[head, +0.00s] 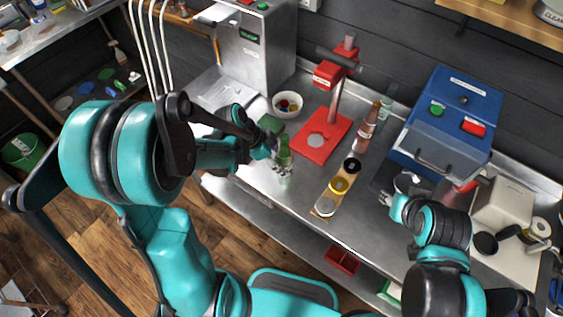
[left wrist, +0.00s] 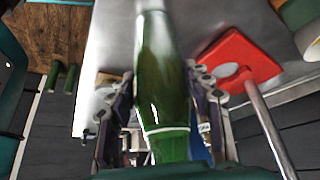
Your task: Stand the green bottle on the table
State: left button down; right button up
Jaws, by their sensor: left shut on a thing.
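The green bottle (head: 285,155) is over the left part of the steel table (head: 262,180) in the head view, partly hidden by my left gripper (head: 279,166). In the left wrist view the bottle (left wrist: 162,75) runs between the two fingers of the left gripper (left wrist: 160,100), which is shut on it. A pale band circles the bottle close to the palm. I cannot tell whether the bottle touches the table. My right gripper (head: 390,200) is over the table at the right, in front of the blue machine; its fingers are too small to read.
A red stand (head: 322,137) with an upright post is right of the green bottle. A brown bottle (head: 367,128) stands beyond a wooden strip (head: 331,190) holding round pieces. A white bowl (head: 287,109) is behind. The blue machine (head: 440,115) fills the back right.

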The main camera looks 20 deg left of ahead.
pick_arm(q)
jog(key=shift+r, duration=0.1)
jog(key=shift+f, duration=0.2)
jog(key=c, duration=0.7)
grip_release()
jog(key=shift+r, duration=0.25)
jog(key=p+v, duration=0.3)
jog(key=v, duration=0.9)
jog(key=s+d+r+n+t+y, duration=0.1)
jog(key=s+r+n+t+y, duration=0.4)
jog(key=n, duration=0.8)
jog(key=s, duration=0.3)
jog(key=shift+y, duration=0.3)
